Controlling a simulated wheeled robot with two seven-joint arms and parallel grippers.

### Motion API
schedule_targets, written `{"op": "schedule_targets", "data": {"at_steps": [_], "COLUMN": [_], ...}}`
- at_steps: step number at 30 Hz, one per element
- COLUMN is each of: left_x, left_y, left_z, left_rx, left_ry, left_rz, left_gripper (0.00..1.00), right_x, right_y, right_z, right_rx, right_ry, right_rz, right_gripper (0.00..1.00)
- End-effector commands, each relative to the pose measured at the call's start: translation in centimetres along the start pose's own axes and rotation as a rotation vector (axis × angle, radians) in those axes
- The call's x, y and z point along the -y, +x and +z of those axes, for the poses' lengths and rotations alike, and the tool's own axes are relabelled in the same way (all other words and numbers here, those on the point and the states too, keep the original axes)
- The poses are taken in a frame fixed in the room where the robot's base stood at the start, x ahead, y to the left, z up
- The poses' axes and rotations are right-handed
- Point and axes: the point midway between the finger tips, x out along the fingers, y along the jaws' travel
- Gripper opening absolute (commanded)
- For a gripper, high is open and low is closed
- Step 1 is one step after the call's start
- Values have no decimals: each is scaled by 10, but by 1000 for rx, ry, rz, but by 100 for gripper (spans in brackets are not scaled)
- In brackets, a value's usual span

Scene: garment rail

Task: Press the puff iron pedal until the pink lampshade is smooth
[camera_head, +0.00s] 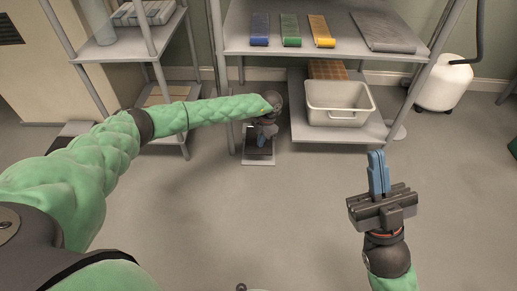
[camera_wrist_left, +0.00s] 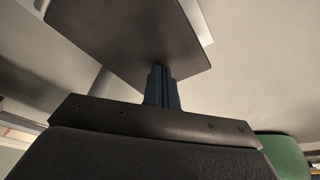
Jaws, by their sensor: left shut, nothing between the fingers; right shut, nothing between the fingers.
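The dark pedal plate (camera_head: 258,156) sits on a light base on the floor, under the front left edge of the shelving. My left gripper (camera_head: 262,141) is shut and empty, reaching down to the pedal from above. In the left wrist view the dark plate (camera_wrist_left: 130,35) fills the top, and the shut fingertips (camera_wrist_left: 161,72) meet its edge in the picture; I cannot tell whether they touch it or how far it is pressed. My right gripper (camera_head: 377,155) is shut and empty, held over open floor. The puff iron head and pink lampshade are not in view.
A white bin (camera_head: 340,118) stands on the lower shelf. A white tank (camera_head: 444,83) stands right.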

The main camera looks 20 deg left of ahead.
Motion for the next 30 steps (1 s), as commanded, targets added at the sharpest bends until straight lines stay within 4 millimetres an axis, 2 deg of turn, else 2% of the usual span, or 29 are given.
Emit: {"op": "schedule_targets", "data": {"at_steps": [8, 19, 26, 30], "left_x": [0, 0, 1, 2], "left_y": [4, 37, 35, 27], "left_z": [1, 9, 9, 21], "left_rx": [-1, -1, -2, 1], "left_ry": [0, 0, 1, 1], "left_rz": [0, -1, -1, -1], "left_gripper": [0, 0, 0, 0], "right_x": [0, 3, 3, 3], "right_y": [-2, -12, -11, -12], "right_z": [1, 8, 7, 7], "right_rx": [0, 0, 0, 0], "right_ry": [0, 0, 0, 0], "right_rz": [1, 1, 1, 1], "right_gripper": [0, 0, 0, 0]}}
